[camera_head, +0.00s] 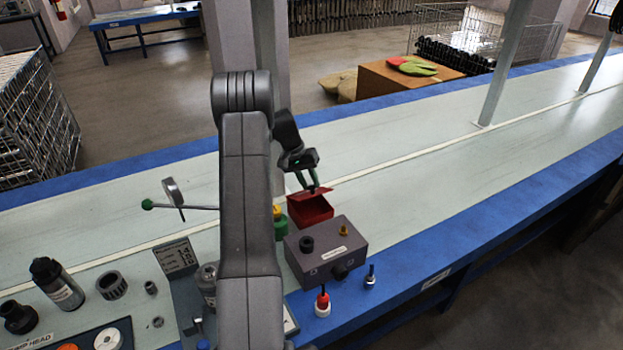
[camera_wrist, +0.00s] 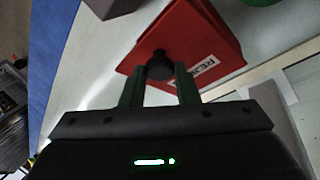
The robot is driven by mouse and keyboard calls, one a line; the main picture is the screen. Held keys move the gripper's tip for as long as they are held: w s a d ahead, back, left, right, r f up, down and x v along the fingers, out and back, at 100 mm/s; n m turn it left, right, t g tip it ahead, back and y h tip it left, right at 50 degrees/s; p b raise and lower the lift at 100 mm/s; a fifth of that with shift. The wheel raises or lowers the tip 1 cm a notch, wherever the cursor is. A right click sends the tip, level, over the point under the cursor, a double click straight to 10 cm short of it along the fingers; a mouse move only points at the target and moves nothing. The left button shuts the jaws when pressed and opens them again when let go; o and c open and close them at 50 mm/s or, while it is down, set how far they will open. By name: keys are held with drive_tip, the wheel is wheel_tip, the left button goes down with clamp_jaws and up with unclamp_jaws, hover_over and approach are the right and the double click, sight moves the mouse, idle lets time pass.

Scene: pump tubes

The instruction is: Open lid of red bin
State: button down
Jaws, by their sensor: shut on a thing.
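The red bin (camera_head: 312,212) stands on the bench, behind the grey box. In the wrist view its red lid (camera_wrist: 195,42) fills the upper middle, with a partly readable white label. A round black knob (camera_wrist: 159,66) sits on the lid's near edge. My gripper (camera_head: 314,187) reaches the bin from above. In the wrist view its green fingers (camera_wrist: 159,80) are shut on the knob, one on each side.
A grey box (camera_head: 327,250) with knobs stands right in front of the bin. A green container (camera_head: 280,228) with a yellow top is to its left. Red-and-white (camera_head: 323,302) and dark (camera_head: 370,277) fittings stand near the front edge. The bench to the right is clear.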

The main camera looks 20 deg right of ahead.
drive_tip(key=shift+w+a+r+g+p, duration=0.1)
drive_tip(key=shift+w+r+g+p, duration=0.3)
drive_tip(key=shift+w+g+p, duration=0.3)
drive_tip(key=shift+s, duration=0.1)
drive_tip(key=c, duration=1.1)
unclamp_jaws()
drive_tip(key=v, duration=0.7)
drive_tip(key=shift+r, duration=0.2)
drive_tip(key=shift+a, duration=0.15)
drive_tip(key=shift+c, duration=0.2)
